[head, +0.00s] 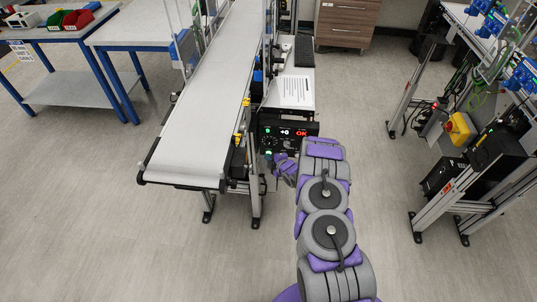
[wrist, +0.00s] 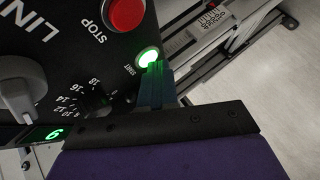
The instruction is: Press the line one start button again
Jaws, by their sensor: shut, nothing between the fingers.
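The start button (wrist: 148,56) is lit green-white beside the label START. The red stop button (wrist: 126,14) sits above it, beside the label STOP. My gripper (wrist: 157,72) is shut and empty, with its fingertips at the lower edge of the start button. I cannot tell if they touch it. In the head view my gripper (head: 272,158) is small, in front of the box.
A grey knob (wrist: 18,88) and a numbered dial (wrist: 97,100) are on the panel near my gripper. The white conveyor belt (head: 205,100) runs back to the left of the box. A metal frame with a yellow switch box (head: 459,129) stands right. The floor between is clear.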

